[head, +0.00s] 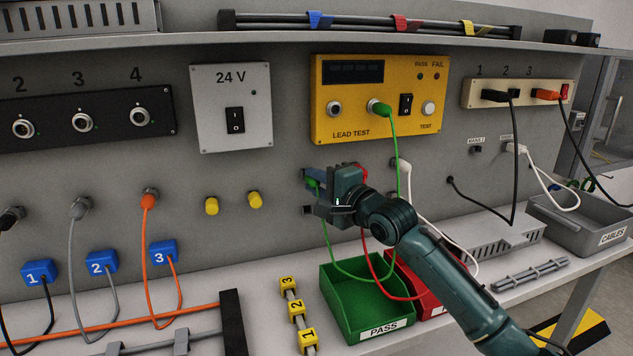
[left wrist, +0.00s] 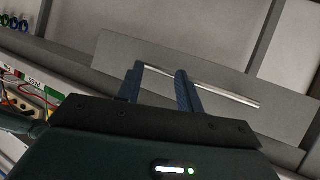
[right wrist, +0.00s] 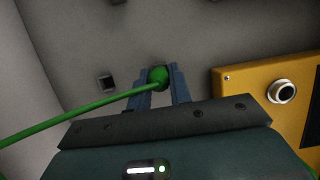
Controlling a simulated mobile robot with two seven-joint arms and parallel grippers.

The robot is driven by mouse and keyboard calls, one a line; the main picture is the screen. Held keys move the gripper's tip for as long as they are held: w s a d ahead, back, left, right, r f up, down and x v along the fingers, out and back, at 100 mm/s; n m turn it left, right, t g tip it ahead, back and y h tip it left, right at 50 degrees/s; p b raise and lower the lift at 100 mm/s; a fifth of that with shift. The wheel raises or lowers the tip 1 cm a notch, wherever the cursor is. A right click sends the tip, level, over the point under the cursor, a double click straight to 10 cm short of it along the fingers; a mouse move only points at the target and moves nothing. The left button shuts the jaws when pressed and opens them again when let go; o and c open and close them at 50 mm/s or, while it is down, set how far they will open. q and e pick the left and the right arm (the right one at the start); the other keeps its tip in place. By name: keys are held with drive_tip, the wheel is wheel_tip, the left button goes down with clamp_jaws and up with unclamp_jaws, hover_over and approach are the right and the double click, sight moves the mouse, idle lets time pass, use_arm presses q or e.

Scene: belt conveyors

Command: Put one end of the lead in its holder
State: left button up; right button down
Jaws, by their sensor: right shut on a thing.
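My right gripper (head: 310,192) is shut on one green plug of the green lead (head: 397,150), held close to the grey wall panel below the yellow lead tester (head: 325,118). The other green plug (head: 381,109) sits in the tester's right socket. In the right wrist view the held plug (right wrist: 159,76) is between the fingertips (right wrist: 161,85), its cable running left. A small dark square opening (right wrist: 107,82) shows in the wall to its left; I cannot tell whether it is the holder. My left gripper (left wrist: 160,76) is open and empty in its wrist view.
A green PASS bin (head: 350,325) and a red bin (head: 418,292) stand below my right gripper. A red lead (head: 368,262) and a white lead (head: 425,220) hang close to my arm. Yellow knobs (head: 212,206) are to the left. A shelf (head: 330,38) runs above.

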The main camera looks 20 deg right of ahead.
drive_tip(key=shift+w, duration=0.45)
idle(0.3)
drive_tip(key=c, duration=1.2)
unclamp_jaws()
